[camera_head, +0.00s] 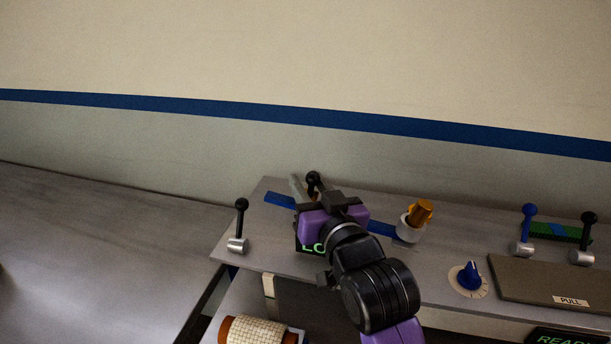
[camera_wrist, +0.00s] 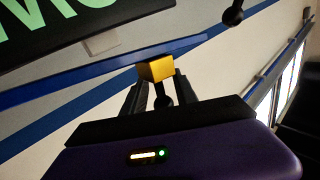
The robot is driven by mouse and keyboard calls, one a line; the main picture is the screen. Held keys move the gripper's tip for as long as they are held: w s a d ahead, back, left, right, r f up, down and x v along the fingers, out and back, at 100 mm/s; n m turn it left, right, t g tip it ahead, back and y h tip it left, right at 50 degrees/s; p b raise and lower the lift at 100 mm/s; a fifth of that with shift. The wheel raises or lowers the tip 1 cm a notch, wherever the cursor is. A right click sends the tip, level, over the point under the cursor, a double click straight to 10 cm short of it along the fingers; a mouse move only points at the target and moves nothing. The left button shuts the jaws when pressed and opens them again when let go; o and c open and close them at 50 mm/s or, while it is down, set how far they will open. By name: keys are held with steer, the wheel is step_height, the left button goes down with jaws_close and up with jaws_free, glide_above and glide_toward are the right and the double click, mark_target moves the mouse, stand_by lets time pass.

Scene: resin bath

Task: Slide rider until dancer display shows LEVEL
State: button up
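The rider, a yellow block (camera_wrist: 155,70), sits on a blue bar (camera_wrist: 60,85) in the wrist view. The bar also shows in the head view (camera_head: 280,200), running behind my gripper. My gripper (camera_wrist: 160,90) has its two dark fingers on either side of the rider; whether they press on it is not clear. In the head view my gripper (camera_head: 333,200) hides the rider and the middle of the bar. The dancer display (camera_head: 303,246) is dark with green letters starting "LO", partly hidden. In the wrist view the display (camera_wrist: 70,25) appears upside down and cut off, consistent with LOW.
An orange knob on a white base (camera_head: 420,212) stands close to the bar's right end. A black-knobbed lever (camera_head: 240,225) stands at left. At right are a blue dial (camera_head: 469,276), a blue-knobbed lever (camera_head: 526,230) and a PULL panel (camera_head: 540,283). A wound roll (camera_head: 255,333) lies below.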

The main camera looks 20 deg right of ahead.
steer(key=shift+w, duration=1)
